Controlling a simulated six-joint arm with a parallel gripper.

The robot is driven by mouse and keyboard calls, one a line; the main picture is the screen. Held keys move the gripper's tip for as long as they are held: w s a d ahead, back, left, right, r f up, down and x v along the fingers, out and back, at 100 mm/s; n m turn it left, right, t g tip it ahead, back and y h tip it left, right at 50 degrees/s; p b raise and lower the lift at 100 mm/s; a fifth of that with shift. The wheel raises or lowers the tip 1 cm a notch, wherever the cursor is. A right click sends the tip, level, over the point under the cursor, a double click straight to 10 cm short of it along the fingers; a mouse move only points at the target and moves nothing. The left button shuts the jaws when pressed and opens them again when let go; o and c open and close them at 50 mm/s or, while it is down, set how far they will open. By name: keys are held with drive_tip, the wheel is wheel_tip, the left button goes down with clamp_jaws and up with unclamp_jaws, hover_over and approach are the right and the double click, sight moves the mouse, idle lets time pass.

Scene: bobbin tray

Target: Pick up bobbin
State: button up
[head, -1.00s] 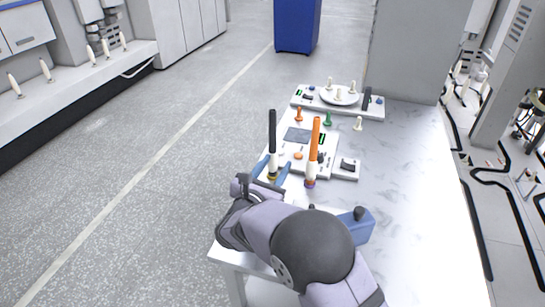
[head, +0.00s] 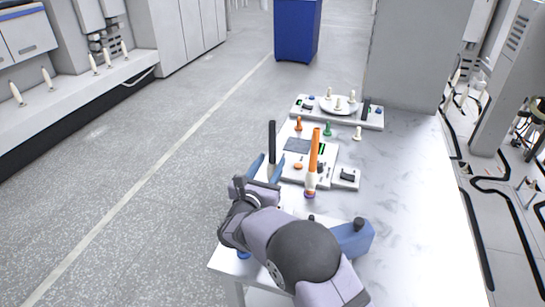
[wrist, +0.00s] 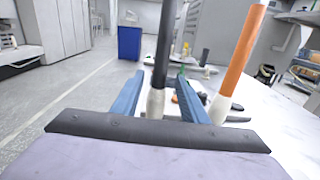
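A tall black-topped bobbin (head: 272,142) stands upright on the work table. In the wrist view its black upper part (wrist: 165,45) and pale lower part show between my fingers. My gripper (head: 266,168) is open around it, with two blue fingers. In the wrist view a gap shows on each side of the bobbin between the fingertips (wrist: 157,90). In the head view a finger hides its lower part. A second, orange-topped bobbin (head: 315,150) with a pale, purple-ringed foot stands just right of the gripper, outside the fingers; it also shows in the wrist view (wrist: 240,55).
A panel with a grey screen (head: 297,145) lies behind the bobbins. Small orange (head: 298,124), green (head: 327,129) and cream (head: 357,133) pegs stand behind it. A further panel carries a round white dish (head: 338,105). The table's right side (head: 410,200) is clear.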

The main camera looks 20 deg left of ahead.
sight(271, 160)
drive_tip(key=shift+w, duration=1.5)
clamp_jaws()
drive_tip(key=shift+r, duration=0.15)
